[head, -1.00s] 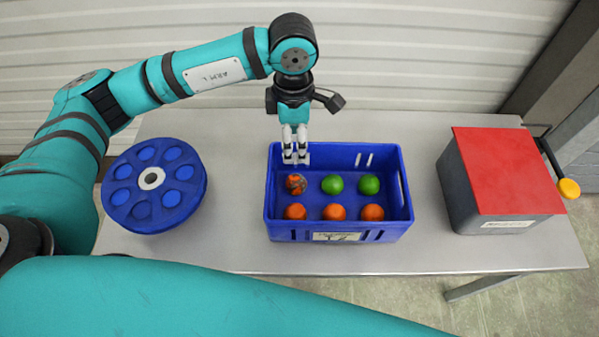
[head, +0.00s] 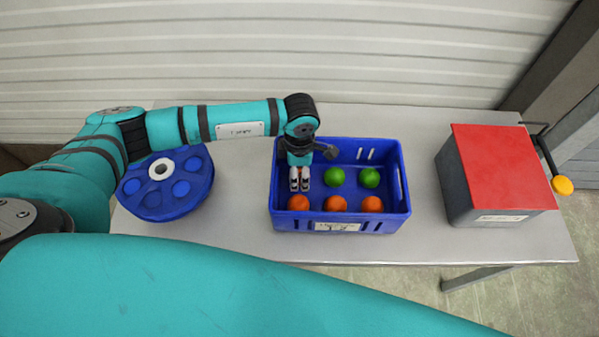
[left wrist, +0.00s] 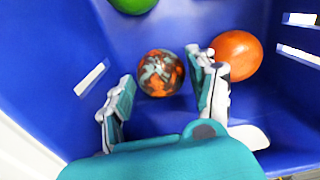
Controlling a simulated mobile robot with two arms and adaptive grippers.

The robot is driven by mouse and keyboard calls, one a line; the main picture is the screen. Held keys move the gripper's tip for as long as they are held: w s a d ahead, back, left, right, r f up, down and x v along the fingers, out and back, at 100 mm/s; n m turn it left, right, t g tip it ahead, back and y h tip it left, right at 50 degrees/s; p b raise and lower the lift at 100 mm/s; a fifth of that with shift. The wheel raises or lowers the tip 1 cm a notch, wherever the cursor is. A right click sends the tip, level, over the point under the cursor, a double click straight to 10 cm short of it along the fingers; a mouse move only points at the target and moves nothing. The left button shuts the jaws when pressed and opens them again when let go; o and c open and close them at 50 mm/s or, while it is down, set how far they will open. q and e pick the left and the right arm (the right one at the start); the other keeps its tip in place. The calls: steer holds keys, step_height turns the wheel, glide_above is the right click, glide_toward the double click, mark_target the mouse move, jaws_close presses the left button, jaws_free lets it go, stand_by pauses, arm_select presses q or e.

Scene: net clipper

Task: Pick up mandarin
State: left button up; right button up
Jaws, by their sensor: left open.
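A mottled orange-and-grey mandarin (left wrist: 160,73) lies on the floor of the blue crate (head: 340,224), in its left part. In the left wrist view it sits between and just beyond the fingertips of my left gripper (left wrist: 163,80), which is open and empty. In the head view the left gripper (head: 299,184) points down inside the crate and hides this fruit. Plain orange mandarins (head: 335,203) form the crate's front row; one shows in the left wrist view (left wrist: 237,55) close beside the right-hand finger. My right gripper is out of view.
Green fruits (head: 370,178) lie in the crate's back row; the crate walls stand close around my gripper. A round blue holder with recesses (head: 165,205) is on the table at left. A grey box with a red top (head: 495,168) stands at right.

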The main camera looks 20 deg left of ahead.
mark_target(299, 172)
arm_select(q)
steer(key=shift+f, duration=0.45)
steer(key=c, duration=0.8)
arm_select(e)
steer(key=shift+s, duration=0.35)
arm_select(q)
steer(key=shift+r, duration=0.15)
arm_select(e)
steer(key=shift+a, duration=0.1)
arm_select(q)
steer(key=shift+r, duration=0.6)
step_height(299, 172, up, 17)
steer(key=b, duration=0.3)
steer(key=s+a+m, duration=0.2)
steer(key=m, duration=0.5)
steer(key=s+a+m, duration=0.1)
steer(key=s+m, duration=0.2)
steer(key=m, duration=0.4)
steer(key=s+a+m, duration=0.2)
steer(key=s+m, duration=0.1)
steer(key=m, duration=0.4)
steer(key=shift+s+a+f+m, duration=0.1)
steer(key=shift+a+f+m, duration=0.2)
steer(key=shift+a+f, duration=0.1)
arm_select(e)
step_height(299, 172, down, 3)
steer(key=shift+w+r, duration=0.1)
